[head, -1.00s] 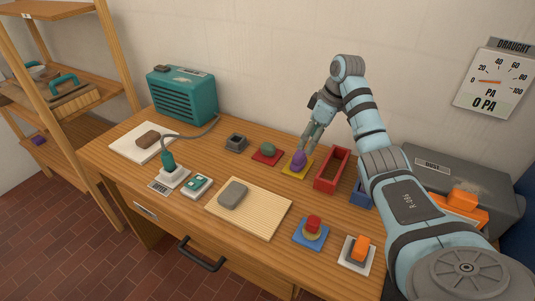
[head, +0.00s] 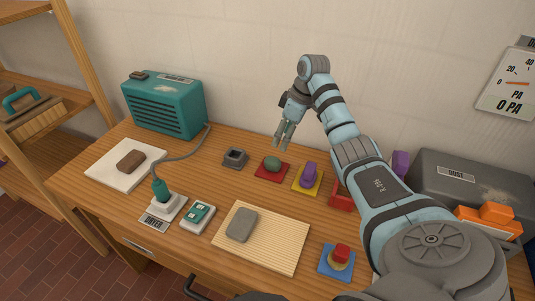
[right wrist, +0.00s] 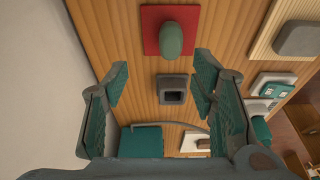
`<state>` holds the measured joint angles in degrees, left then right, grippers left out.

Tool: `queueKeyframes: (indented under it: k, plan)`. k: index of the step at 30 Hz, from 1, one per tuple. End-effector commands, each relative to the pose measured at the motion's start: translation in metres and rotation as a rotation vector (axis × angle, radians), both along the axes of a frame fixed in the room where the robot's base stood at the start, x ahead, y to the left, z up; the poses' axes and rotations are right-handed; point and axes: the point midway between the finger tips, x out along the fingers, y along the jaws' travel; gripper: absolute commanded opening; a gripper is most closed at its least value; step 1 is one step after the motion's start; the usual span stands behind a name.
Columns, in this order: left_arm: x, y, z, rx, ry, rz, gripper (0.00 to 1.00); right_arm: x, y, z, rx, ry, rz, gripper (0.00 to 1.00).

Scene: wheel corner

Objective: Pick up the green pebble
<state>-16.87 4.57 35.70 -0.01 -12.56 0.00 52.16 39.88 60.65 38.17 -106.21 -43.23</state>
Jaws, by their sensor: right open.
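The green pebble (head: 271,164) is a dull green rounded stone on a red square pad (head: 262,175), right of the table's middle. In the right wrist view the green pebble (right wrist: 171,40) sits on its red pad (right wrist: 150,19) near the top, not between the fingers. My right gripper (head: 282,142) is open and empty, above and slightly behind the green pebble. Its two teal-padded fingers (right wrist: 161,84) stand wide apart in the right wrist view, with a grey square holder between them in the picture. My left gripper is not in view.
A purple pebble (head: 310,174) on a yellow pad is just right of the green one. The grey square holder (head: 235,158) stands to its left. A ribbed wooden board with a grey stone (head: 242,225) lies in front. A teal heater-like box (head: 163,104) stands at the back left.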

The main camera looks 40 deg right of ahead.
Motion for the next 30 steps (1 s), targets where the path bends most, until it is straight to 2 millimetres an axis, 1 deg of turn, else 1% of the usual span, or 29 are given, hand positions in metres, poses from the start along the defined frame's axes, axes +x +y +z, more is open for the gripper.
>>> queueKeyframes:
  k: [1, 3, 6, 8, 11, 15, 18, 23, 24, 26, 30]
  plan:
    - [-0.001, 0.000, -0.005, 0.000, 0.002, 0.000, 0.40, 0.005, 0.005, -0.017, 0.003, 0.004, 0.006, 0.52]
    - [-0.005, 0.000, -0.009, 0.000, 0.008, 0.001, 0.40, 0.012, 0.010, -0.035, 0.003, 0.004, 0.011, 0.52]
    - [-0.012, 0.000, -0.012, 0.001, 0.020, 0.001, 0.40, 0.018, 0.014, -0.052, 0.002, 0.003, 0.013, 0.52]
    - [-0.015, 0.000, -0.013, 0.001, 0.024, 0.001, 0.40, 0.019, 0.015, -0.058, 0.002, 0.003, 0.013, 0.52]
    - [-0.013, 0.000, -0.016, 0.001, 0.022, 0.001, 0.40, 0.019, 0.018, -0.074, 0.001, 0.004, 0.012, 0.52]
    - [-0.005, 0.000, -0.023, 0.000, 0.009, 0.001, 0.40, 0.022, 0.024, -0.101, 0.003, 0.004, 0.008, 0.52]
    - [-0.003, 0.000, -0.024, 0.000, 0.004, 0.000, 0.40, 0.023, 0.024, -0.108, -0.001, 0.003, 0.009, 0.52]
    - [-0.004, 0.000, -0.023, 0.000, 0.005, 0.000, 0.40, 0.024, 0.024, -0.107, -0.001, 0.002, 0.008, 0.52]
    - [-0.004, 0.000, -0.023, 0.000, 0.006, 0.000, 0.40, 0.024, 0.024, -0.107, -0.001, 0.002, 0.008, 0.49]
    - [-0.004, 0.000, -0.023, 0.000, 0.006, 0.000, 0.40, 0.024, 0.024, -0.107, -0.001, 0.002, 0.008, 0.39]
    - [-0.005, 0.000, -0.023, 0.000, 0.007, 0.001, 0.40, 0.023, 0.024, -0.107, -0.001, 0.002, 0.007, 0.17]
